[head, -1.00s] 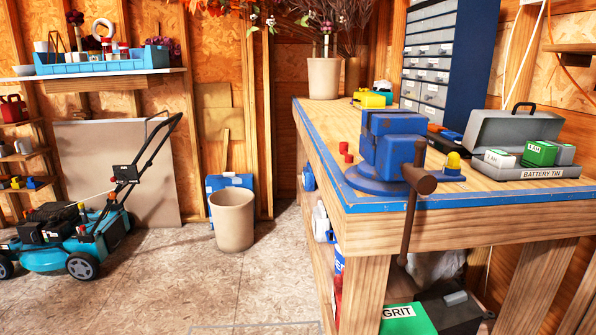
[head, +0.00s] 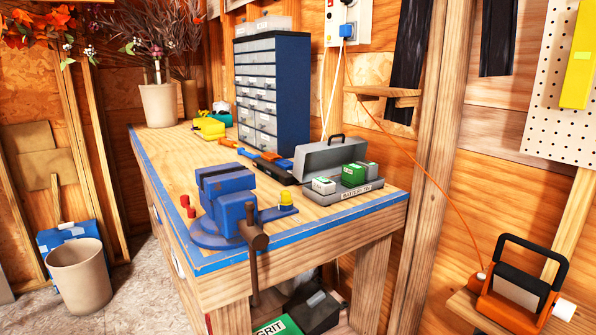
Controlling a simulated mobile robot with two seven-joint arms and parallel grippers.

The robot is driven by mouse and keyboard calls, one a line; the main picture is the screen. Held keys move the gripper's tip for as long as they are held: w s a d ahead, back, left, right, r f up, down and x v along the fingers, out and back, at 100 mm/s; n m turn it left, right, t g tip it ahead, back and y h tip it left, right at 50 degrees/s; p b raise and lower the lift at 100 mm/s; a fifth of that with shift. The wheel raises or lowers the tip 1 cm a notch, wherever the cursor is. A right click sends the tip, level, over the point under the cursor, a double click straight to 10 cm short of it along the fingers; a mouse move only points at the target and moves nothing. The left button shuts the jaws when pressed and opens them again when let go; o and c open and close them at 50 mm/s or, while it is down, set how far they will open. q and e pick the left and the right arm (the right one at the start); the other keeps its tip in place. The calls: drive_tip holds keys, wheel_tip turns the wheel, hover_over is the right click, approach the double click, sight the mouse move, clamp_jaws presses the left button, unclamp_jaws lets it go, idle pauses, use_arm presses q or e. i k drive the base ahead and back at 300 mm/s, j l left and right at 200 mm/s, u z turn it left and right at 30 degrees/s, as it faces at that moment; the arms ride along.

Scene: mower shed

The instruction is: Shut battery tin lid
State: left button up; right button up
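The grey battery tin (head: 345,192) sits on the right part of the wooden workbench, its label facing front. Its grey lid (head: 331,155) with a dark handle stands open, tilted up at the back. Several green and white battery boxes, including a green one (head: 354,174), are in the tin. Neither of my grippers shows in the head view.
A blue vise (head: 229,200) with a brown handle hanging past the bench edge stands left of the tin. A yellow-topped item (head: 286,198) is between them. A blue drawer cabinet (head: 290,90) is behind. An orange device (head: 515,280) sits on a shelf at lower right.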

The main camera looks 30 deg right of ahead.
sight(326, 158)
drive_tip(key=i+j+z, duration=0.1)
drive_tip(key=z, duration=1.15)
drive_tip(key=i+j, duration=0.05)
